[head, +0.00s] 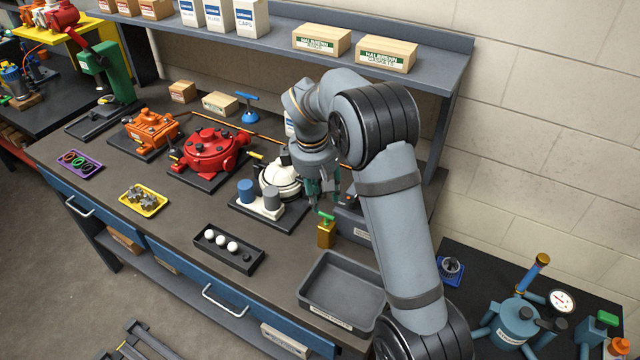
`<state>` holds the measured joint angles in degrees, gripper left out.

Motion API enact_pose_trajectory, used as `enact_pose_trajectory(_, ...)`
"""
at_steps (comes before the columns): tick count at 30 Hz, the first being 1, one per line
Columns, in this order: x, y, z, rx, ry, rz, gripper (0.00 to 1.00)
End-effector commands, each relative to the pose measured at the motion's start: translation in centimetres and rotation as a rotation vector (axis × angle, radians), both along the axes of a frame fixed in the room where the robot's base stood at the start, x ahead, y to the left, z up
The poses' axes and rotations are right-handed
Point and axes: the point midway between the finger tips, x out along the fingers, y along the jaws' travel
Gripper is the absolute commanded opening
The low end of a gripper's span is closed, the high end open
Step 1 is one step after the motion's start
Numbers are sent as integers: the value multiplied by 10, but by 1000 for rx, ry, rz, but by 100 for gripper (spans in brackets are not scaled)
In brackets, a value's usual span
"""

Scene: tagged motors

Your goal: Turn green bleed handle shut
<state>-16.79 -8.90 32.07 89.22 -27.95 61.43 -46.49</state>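A small green handle (326,217) sits on top of a brass-yellow valve block (326,236) on the bench, beside a grey tray. The handle looks roughly level, but its exact angle is too small to read. My gripper (323,200) points down just above the green handle, with its dark fingers close to it. I cannot tell whether the fingers touch the handle or how far apart they are. My arm hides part of the bench behind the block.
A grey tray (310,291) stands in front of the block, and a black tray with white balls (251,260) lies left of it. A white motor (279,178) and a dark grey box (352,222) flank the gripper. A shelf (290,35) runs above.

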Motion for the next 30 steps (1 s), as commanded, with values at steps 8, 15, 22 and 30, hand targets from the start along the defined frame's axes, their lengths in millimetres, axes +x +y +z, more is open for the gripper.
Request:
enact_pose_trajectory(8,-7,4,41,0,-1,1,37)
enact_pose_trajectory(15,-9,5,48,-1,1,2,37)
enact_pose_trajectory(22,-9,5,47,0,0,1,37)
enact_pose_trajectory(30,-8,3,38,-2,4,-1,37)
